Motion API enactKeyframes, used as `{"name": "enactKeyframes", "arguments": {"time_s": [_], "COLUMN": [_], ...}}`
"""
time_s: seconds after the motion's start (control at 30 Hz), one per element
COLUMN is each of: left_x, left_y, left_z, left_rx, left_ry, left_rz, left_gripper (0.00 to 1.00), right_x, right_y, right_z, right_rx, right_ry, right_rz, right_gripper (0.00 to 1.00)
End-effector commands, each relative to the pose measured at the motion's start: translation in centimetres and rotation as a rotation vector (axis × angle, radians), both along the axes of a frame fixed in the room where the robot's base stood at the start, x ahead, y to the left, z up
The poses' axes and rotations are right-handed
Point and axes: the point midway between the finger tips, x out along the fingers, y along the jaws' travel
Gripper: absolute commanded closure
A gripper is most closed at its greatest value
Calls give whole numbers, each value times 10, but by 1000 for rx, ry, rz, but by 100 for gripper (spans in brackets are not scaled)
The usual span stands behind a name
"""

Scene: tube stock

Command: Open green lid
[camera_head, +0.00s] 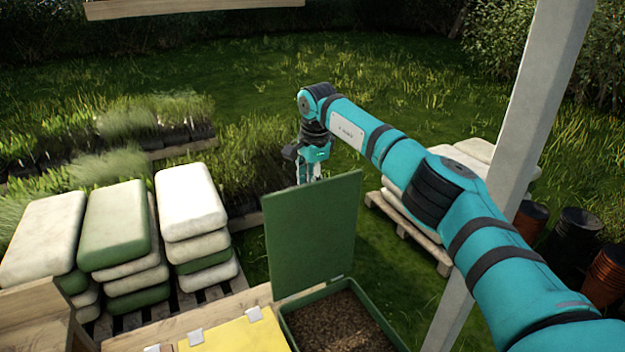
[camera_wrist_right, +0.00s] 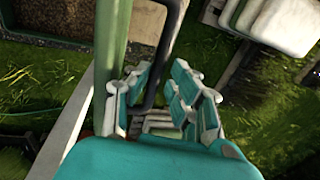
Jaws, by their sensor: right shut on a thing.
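The green lid (camera_head: 312,232) stands raised, roughly upright, at the back of a green box (camera_head: 289,324) filled with brown granules (camera_head: 338,325). Its edge shows as a green strip in the right wrist view (camera_wrist_right: 113,45). My right gripper (camera_head: 310,172) is at the lid's top edge, partly hidden behind it. In the right wrist view, the fingers (camera_wrist_right: 160,92) are around a dark bar-like handle (camera_wrist_right: 164,55) beside the lid. My left gripper is not in view.
A yellow lid (camera_head: 235,335) lies left of the green box. Stacked green and white sacks (camera_head: 120,225) stand on pallets at left. Dark and orange pots (camera_head: 575,235) stand at right. Grass lies behind.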

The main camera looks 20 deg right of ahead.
Motion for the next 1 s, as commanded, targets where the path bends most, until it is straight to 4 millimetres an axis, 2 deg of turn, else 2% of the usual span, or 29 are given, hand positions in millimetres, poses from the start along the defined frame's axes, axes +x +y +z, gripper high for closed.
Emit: {"name": "enactKeyframes", "arguments": {"time_s": [0.03, 0.2, 0.23, 0.33, 0.7, 0.83, 1.0], "left_x": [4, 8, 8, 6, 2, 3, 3], "left_y": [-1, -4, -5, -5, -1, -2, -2], "left_z": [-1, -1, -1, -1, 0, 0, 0], "left_rx": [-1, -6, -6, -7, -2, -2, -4], "left_ry": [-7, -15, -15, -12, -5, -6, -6], "left_rz": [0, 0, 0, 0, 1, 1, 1], "left_gripper": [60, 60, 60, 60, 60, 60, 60], "right_x": [3, 3, 3, 3, 3, 0, -5], "right_y": [1, 1, 1, 1, 1, 1, 1], "right_z": [-7, -7, -7, -7, 3, 21, 56], "right_rx": [-4, -4, -4, -2, 2, 2, 1], "right_ry": [-12, -12, -13, -12, -15, -16, -14], "right_rz": [-2, -2, -2, -2, -1, 0, 0], "right_gripper": [100, 100, 76, 64, 64, 64, 64]}}
